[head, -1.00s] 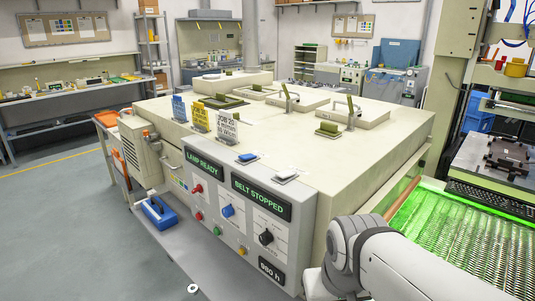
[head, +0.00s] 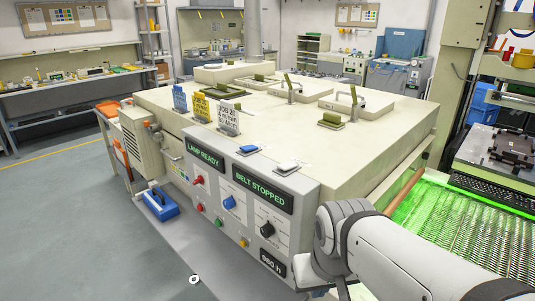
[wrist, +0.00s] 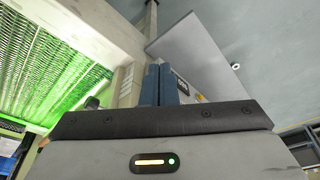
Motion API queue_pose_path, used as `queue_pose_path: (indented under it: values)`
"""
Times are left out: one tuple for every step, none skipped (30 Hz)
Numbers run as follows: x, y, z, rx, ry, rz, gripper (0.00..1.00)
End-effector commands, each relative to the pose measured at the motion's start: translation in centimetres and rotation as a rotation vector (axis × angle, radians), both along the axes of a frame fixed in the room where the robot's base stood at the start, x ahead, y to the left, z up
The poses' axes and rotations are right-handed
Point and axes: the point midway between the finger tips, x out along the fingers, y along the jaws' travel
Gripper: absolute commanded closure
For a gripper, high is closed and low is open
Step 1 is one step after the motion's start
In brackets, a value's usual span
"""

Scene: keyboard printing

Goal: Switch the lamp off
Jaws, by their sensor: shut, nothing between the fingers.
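The control panel (head: 245,215) is on the front of a large cream machine. Its green-lit display reads "LAMP READY" (head: 205,158), with a red switch (head: 198,181) below it. A second display reads "BELT STOPPED" (head: 262,190), above a blue knob (head: 229,202) and a black knob (head: 267,229). Red, green and yellow buttons run along the bottom. My arm comes in from the lower right, and its wrist is at the panel's right end; the fingers are not clear there. In the wrist view my gripper (wrist: 158,86) is shut and empty, with part of the grey panel housing beyond the fingertips.
A green-lit mesh belt (head: 455,230) runs out at the right, beside a wooden rail. Cards stand on the machine top (head: 330,150). Open floor is at the left.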

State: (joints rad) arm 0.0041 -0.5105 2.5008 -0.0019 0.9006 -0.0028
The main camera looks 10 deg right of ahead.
Motion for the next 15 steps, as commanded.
queue_pose_path:
  values:
    - [0.0, 0.0, 0.0, 0.0, 0.0, 0.0, 1.0]
    - [0.0, 0.0, 0.0, 0.0, 0.0, 0.0, 1.0]
    - [0.0, 0.0, 0.0, 0.0, 0.0, 0.0, 1.0]
    - [0.0, 0.0, 0.0, 0.0, 0.0, 0.0, 1.0]
    - [0.1, 0.0, 0.1, 0.002, 0.0, 0.0, 1.0]
    - [0.4, 0.0, 0.3, 0.006, -0.001, 0.002, 1.0]
    - [0.7, 0.0, 0.6, 0.011, -0.001, 0.004, 1.0]
    - [1.1, 0.0, 1.0, 0.019, -0.001, 0.009, 1.0]
    - [2.0, 0.2, 1.7, 0.034, -0.003, 0.025, 1.0]
    - [2.8, 0.2, 2.4, 0.048, -0.005, 0.036, 1.0]
    - [3.7, 0.2, 3.3, 0.065, -0.009, 0.049, 1.0]
    - [5.2, 0.0, 4.6, 0.091, -0.017, 0.068, 1.0]
    - [6.4, -0.1, 5.7, 0.114, -0.027, 0.086, 1.0]
    - [7.7, -0.3, 6.8, 0.138, -0.038, 0.109, 1.0]
    - [9.5, -0.6, 8.5, 0.17, -0.06, 0.141, 1.0]
